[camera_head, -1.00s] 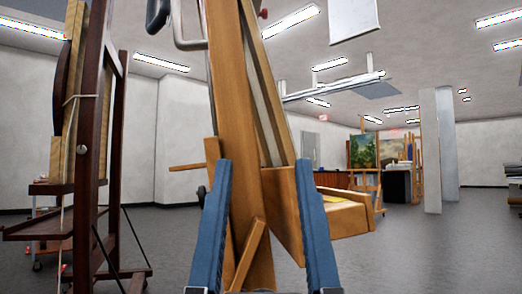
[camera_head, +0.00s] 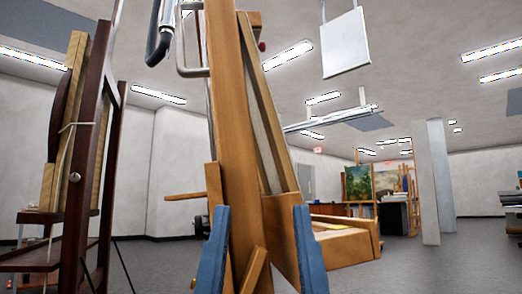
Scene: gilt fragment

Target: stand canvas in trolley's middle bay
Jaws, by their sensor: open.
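My gripper (camera_head: 261,212) shows at the bottom centre as two blue fingers, spread apart. A light wooden easel (camera_head: 232,130) rises behind and between them, and I see nothing clearly held. At the left, a pale wooden-edged frame, possibly a canvas (camera_head: 62,140), stands nearly edge-on against a dark wooden easel (camera_head: 95,110), with a cord around it. I cannot tell whether this is the task's canvas. No trolley bay is clear; only pieces of something with shelves show low behind the dark easel.
A wooden box-like tray (camera_head: 345,247) juts out right of the light easel. Paintings (camera_head: 358,183) stand on easels at the back right, near a white pillar (camera_head: 433,180). A white panel (camera_head: 345,44) hangs from the ceiling. Grey floor is open at the right.

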